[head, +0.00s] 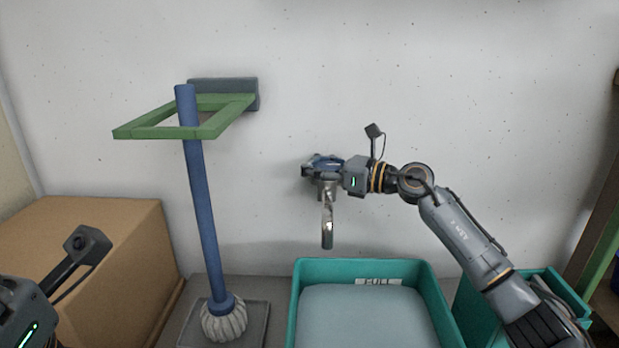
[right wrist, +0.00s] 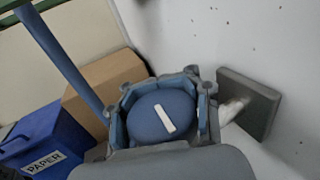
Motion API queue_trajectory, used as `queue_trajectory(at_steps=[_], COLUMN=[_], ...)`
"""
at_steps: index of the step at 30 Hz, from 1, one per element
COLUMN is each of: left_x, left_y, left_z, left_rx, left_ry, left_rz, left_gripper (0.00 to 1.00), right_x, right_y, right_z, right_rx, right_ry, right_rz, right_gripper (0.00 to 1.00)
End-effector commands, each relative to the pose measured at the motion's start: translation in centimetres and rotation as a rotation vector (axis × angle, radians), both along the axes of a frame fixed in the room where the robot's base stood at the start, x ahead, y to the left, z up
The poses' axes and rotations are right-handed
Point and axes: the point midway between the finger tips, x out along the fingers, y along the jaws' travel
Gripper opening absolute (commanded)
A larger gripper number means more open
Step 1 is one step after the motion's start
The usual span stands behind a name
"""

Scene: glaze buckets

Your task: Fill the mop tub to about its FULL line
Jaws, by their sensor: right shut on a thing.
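The teal mop tub (head: 436,306) stands on the floor below the tap and holds grey-blue water (head: 362,318). The white FULL label (head: 379,282) is on its back inner wall, and the water's far edge lies just at or below it. The metal tap spout (head: 327,228) points down over the tub; I see no stream under it. My right gripper (head: 318,168) is shut on the tap's round blue knob (right wrist: 163,117), which has a white bar mark tilted in the right wrist view. My left gripper (head: 22,318) shows only its body at the lower left; its fingers are out of frame.
A mop with a blue handle (head: 203,220) stands in a green wall bracket (head: 150,133) left of the tub. A cardboard box (head: 90,240) stands at the left. Another teal container (head: 560,290) is behind my right arm. A blue PAPER bin (right wrist: 45,140) shows in the right wrist view.

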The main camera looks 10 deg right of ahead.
Motion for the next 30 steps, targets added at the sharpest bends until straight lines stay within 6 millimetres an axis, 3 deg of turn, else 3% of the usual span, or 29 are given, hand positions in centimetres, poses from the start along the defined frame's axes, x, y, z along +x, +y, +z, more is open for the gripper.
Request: queue_trajectory(at_steps=[11,12,16,26,30], left_x=[-0.4,-0.3,-0.4,-0.3,-0.3], left_y=[0.0,0.0,0.0,0.0,0.0], left_z=[0.2,0.2,0.2,0.2,0.2], left_rx=[0.001,0.001,0.001,0.001,0.001], left_ry=[-0.014,-0.014,-0.014,-0.011,-0.012], left_rz=[0.001,0.001,0.001,0.001,0.001], left_gripper=[0.40,0.40,0.40,0.40,0.40], right_x=[-0.1,-0.1,-0.1,-0.2,-1.0], right_y=[-0.2,-0.2,-0.2,-0.1,-1.3], right_z=[-0.4,-0.4,-0.3,-0.1,-0.1], right_rx=[-0.007,-0.006,-0.004,-0.002,-0.002], right_ry=[0.004,0.005,0.002,0.001,0.001], right_rz=[0.025,0.025,0.025,0.027,0.024], right_gripper=[0.00,0.34,0.60,0.60,0.60])
